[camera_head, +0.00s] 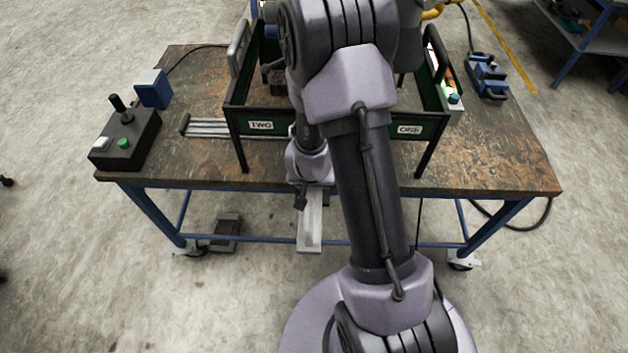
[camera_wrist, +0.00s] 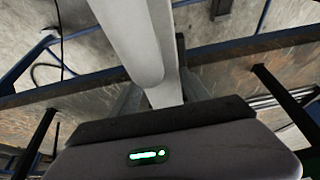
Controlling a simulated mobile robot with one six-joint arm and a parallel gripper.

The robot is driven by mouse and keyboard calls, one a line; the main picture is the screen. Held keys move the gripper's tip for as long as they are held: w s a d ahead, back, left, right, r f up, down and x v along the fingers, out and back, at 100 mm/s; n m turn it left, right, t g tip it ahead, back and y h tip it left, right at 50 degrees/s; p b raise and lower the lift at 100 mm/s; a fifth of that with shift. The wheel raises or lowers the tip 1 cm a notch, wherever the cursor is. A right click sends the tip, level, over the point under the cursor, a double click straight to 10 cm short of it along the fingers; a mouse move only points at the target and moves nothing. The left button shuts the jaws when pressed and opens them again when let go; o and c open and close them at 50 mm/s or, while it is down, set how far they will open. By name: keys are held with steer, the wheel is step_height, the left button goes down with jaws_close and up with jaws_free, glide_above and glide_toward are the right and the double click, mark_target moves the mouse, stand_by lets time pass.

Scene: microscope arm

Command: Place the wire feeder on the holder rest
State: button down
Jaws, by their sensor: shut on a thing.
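A long light grey bar, which I take to be the wire feeder (camera_head: 311,222), sticks out beyond the table's near edge. In the wrist view the bar (camera_wrist: 135,38) runs up from between the fingers of my gripper (camera_wrist: 158,98), which is shut on it. In the head view my arm hides most of the gripper and the grip itself. I cannot tell for certain which part is the holder rest. A dark green frame (camera_head: 241,108) with labels TWO and ONE stands on the table, its middle hidden behind my arm.
The worn table (camera_head: 485,165) holds a black control box (camera_head: 126,138) with a joystick, a blue block (camera_head: 153,89) and grey rails (camera_head: 208,128) at left. A blue device (camera_head: 486,76) is at right. A dark pedal (camera_head: 227,232) lies on the floor.

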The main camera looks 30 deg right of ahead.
step_height(320, 180, down, 2)
steer(key=shift+s+a+f+b, duration=0.15)
steer(key=shift+b, duration=0.55)
steer(key=c, duration=0.5)
jaws_free()
